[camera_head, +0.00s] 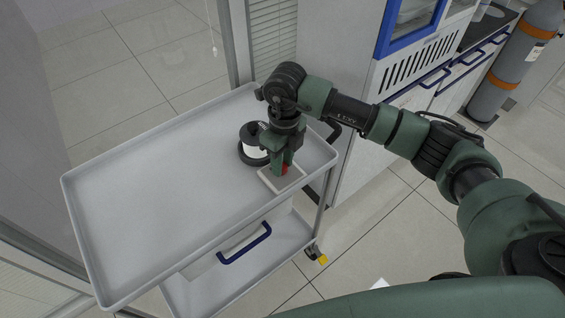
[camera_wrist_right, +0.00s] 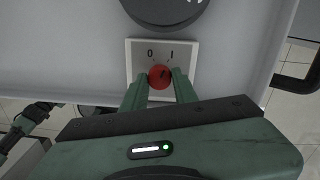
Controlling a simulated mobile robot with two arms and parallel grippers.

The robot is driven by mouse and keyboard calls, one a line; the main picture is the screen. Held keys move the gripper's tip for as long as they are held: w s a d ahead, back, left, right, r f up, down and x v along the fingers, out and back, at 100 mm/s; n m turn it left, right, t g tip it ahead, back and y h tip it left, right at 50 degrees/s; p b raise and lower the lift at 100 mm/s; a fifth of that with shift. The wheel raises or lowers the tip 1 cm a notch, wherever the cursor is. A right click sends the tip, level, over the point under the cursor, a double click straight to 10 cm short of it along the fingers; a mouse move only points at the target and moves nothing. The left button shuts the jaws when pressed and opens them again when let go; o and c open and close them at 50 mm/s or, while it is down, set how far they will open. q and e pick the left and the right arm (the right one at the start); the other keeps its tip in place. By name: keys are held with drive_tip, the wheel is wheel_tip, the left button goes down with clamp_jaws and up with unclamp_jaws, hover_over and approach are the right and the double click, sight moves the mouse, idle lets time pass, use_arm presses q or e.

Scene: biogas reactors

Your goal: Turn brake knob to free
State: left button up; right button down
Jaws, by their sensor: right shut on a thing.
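The red knob (camera_wrist_right: 159,77) sits on a white square plate (camera_wrist_right: 143,48) marked "0" on the left and "1" on the right in the right wrist view. In the head view the knob (camera_head: 284,169) is partly hidden by my right gripper (camera_head: 283,170), which points down over the plate (camera_head: 270,181) near the cart's front right corner. In the right wrist view my right gripper (camera_wrist_right: 160,80) has its green fingers on both sides of the knob, shut on it. Where the knob's pointer stands is hard to tell. My left gripper is in neither view.
A round black device with a white body (camera_head: 252,141) stands on the cart's top tray (camera_head: 150,185), right behind the plate. The tray has a raised rim and is bare to the left. A cabinet with blue handles (camera_head: 436,80) and a gas cylinder (camera_head: 515,60) stand at the right.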

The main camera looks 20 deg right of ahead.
drive_tip(key=shift+m, duration=0.8)
drive_tip(key=shift+r, duration=0.1)
drive_tip(key=c, duration=1.1)
unclamp_jaws()
wheel_tip(320, 180, up, 8)
drive_tip(key=shift+w+d+f+b, duration=0.1)
drive_tip(key=shift+f+b, duration=0.05)
drive_tip(key=shift+b, duration=0.7)
